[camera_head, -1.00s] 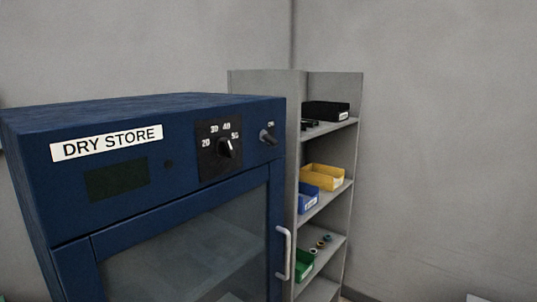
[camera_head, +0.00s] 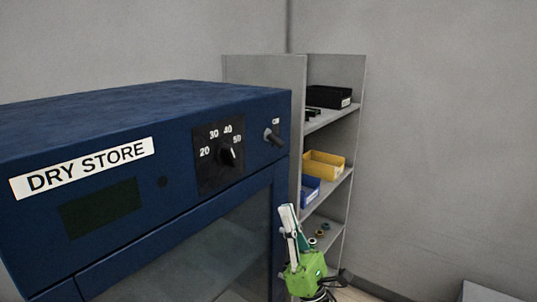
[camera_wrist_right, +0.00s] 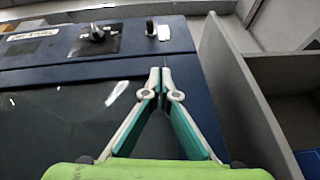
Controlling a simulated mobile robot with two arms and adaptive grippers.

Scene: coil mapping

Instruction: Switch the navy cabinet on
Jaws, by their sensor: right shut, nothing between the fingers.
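The navy cabinet (camera_head: 180,100), labelled DRY STORE, fills the left of the head view. Its front panel has a dark display (camera_head: 100,208), a dial (camera_head: 228,156) numbered 20 to 50, and a small toggle switch (camera_head: 273,138) at the right end. The display looks dark. My right gripper (camera_head: 287,208) is shut and empty, below the switch and in front of the cabinet's right edge. In the right wrist view the closed fingertips (camera_wrist_right: 160,70) point at the panel, below and apart from the switch (camera_wrist_right: 157,31). The dial (camera_wrist_right: 97,33) is left of it. My left gripper is not visible.
A grey shelf unit (camera_head: 264,68) stands right of the cabinet, with a black bin (camera_head: 328,96), a yellow bin (camera_head: 324,165) and a blue bin (camera_head: 310,190). The cabinet's glass door (camera_head: 235,245) is below the panel. Open space lies at the right.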

